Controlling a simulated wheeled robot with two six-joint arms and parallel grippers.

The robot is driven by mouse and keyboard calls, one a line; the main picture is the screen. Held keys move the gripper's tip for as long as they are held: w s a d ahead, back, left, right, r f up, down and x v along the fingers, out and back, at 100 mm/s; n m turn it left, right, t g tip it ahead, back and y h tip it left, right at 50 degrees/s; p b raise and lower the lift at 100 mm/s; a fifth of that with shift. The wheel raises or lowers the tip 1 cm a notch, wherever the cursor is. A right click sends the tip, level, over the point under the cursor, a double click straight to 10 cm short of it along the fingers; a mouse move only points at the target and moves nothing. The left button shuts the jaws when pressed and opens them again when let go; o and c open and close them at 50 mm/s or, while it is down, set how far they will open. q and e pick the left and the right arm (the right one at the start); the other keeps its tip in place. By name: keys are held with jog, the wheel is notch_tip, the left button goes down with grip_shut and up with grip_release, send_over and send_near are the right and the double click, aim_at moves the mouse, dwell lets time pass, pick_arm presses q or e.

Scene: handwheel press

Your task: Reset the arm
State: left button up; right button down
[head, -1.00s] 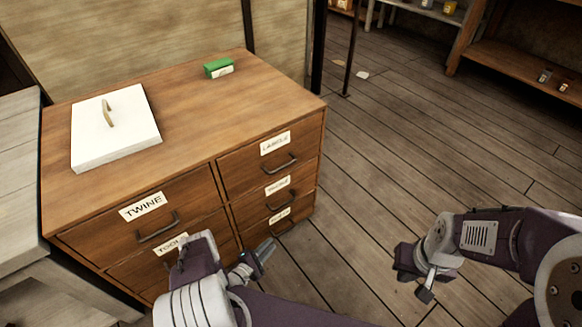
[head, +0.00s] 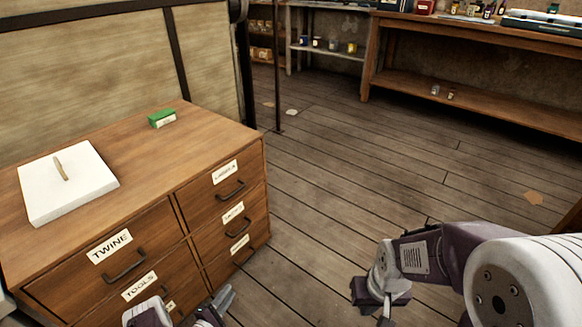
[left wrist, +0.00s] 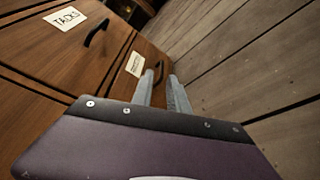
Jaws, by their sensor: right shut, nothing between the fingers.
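My left gripper (head: 222,300) is at the bottom of the head view, in front of the cabinet's lower drawers. In the left wrist view its two fingers (left wrist: 163,90) stand a little apart with nothing between them. My right gripper (head: 385,317) is at the bottom edge of the head view, right of the cabinet and over the floor. It is shut and empty, with its tips partly cut off by the frame. My right arm (head: 430,255) is bent in from the right.
A wooden drawer cabinet (head: 205,140) stands at left, with a white board (head: 85,185) with a handle and a green box (head: 162,118) on top. Drawer labels include TWINE and TOOLS. A workbench (head: 480,35) stands at the back right. The floor between is mostly clear.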

pick_arm(q)
jog(key=w+r+m+h+p, duration=0.1)
jog(key=w+r+m, duration=0.1)
jog(key=w+r, duration=0.35)
jog(key=w+r+m+h+p, duration=0.1)
jog(key=w+r+m+h, duration=0.15)
jog(key=r, duration=0.55)
jog(key=d+r+m+g+h+p, duration=0.25)
jog(key=d+r+m+g, duration=0.2)
jog(key=d+r, duration=0.55)
jog(key=d+r+m+g+h+p, duration=0.1)
jog(key=d+r+m+g+h, duration=0.35)
jog(key=r, duration=0.85)
jog(key=s+d+r+m+g+y+p, duration=0.1)
jog(key=s+d+r+m+g+y, duration=0.25)
jog(key=s, duration=0.35)
jog(key=s+d+r+m+g+y+p, duration=0.2)
jog(key=s+d+r+g, duration=0.15)
jog(key=s, duration=0.45)
jog(key=s+a+f+m+t+y, duration=0.1)
jog(key=s+a+f+y, duration=0.3)
jog(key=s+a+y, duration=1)
jog(key=w+a+r+h+p, duration=0.1)
jog(key=r+p, duration=1.8)
jog(key=w+a+r+n+t+h+p, duration=0.1)
jog(key=w+r+h+p, duration=0.1)
jog(key=r+p, duration=1.7)
jog(key=shift+w+a+r+p, duration=0.15)
jog(key=shift+w+p, duration=0.05)
jog(key=shift+p, duration=0.1)
